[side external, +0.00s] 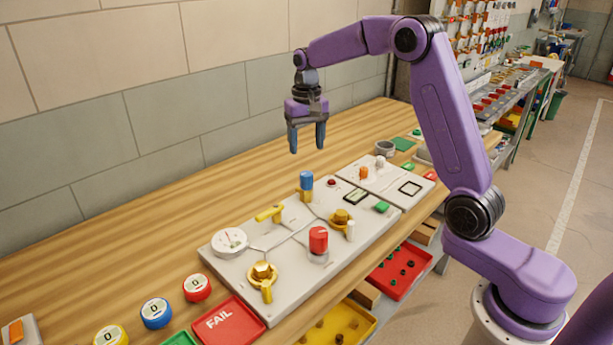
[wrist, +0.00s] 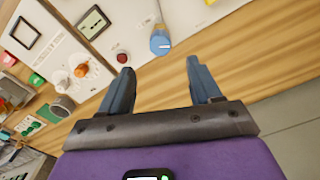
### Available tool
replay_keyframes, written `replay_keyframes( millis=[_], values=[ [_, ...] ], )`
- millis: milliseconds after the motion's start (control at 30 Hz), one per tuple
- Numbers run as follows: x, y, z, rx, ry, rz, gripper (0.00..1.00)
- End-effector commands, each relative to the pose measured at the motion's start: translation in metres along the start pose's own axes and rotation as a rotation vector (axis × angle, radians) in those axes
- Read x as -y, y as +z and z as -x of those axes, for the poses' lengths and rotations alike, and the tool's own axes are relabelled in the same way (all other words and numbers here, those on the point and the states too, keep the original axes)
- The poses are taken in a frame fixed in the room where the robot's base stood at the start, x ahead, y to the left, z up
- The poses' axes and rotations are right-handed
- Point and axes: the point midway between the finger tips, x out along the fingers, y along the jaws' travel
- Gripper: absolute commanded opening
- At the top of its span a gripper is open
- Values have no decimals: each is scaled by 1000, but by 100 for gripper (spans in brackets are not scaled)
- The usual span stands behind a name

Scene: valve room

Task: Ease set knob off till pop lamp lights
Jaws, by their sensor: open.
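A blue knob on a brass-coloured base (side external: 306,183) stands upright on the grey valve panel (side external: 232,272). Its blue top with a white mark also shows in the wrist view (wrist: 160,42). A small dark red lamp (side external: 331,183) sits just right of it and looks unlit; it also shows in the wrist view (wrist: 123,57). A red knob (side external: 318,239) stands nearer the panel's front. I see no readable label for the set knob or the pop lamp. My gripper (side external: 307,148) is open and empty, pointing down above the blue knob, apart from it.
Yellow valve handles (side external: 270,213) and a white round gauge (side external: 229,242) rise from the panel. A red FAIL tray (side external: 222,322) and several round counters lie at the front left. A grey cup (side external: 384,149) stands at the back. The wooden bench behind the panel is clear.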

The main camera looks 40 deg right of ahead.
Motion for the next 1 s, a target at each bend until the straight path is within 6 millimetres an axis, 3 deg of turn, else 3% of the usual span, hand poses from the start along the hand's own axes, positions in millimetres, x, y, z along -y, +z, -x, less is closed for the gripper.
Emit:
replay_keyframes(
  millis=[300,500,700,1000],
  values=[
    [0,1,-61,4,2,-1,63],
    [0,1,-88,3,1,-1,63],
    [0,0,-101,0,0,-1,63],
    [0,0,-103,-1,0,-1,63]
  ],
)
